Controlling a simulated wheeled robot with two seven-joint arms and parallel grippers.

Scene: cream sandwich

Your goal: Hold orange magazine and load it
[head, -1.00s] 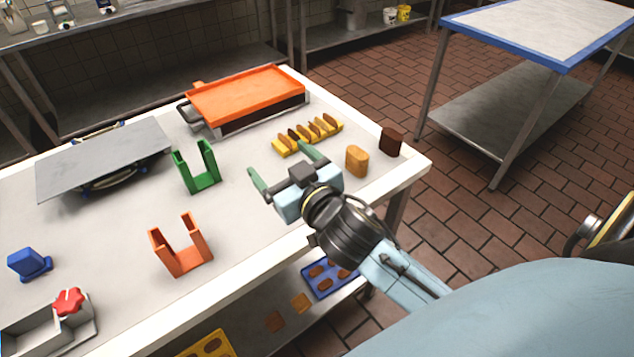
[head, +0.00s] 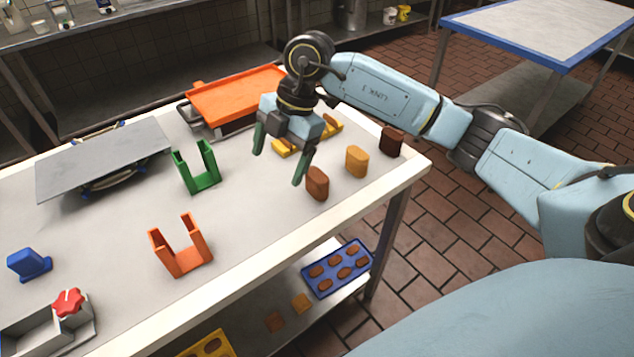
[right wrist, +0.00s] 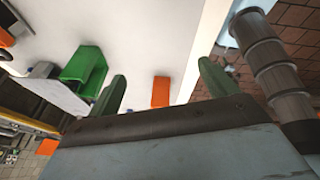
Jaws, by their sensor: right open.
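The orange magazine (head: 181,248) is a U-shaped holder standing upright on the front part of the white table. It also shows in the right wrist view (right wrist: 161,92). A similar green magazine (head: 196,168) stands behind it and shows large in the right wrist view (right wrist: 84,70). My right gripper (head: 278,168) is open and empty above the table, right of the green magazine, with its fingers pointing down. A reddish-brown piece (head: 317,183) stands beside its right finger; I cannot tell whether they touch. My left gripper is not in view.
A tan piece (head: 357,161) and a dark brown piece (head: 391,141) stand near the right corner. A row of yellow pieces (head: 331,127) is partly hidden by my gripper. An orange-topped tray (head: 232,99) and a grey plate (head: 105,160) are behind. A blue tray (head: 338,268) is on the shelf below.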

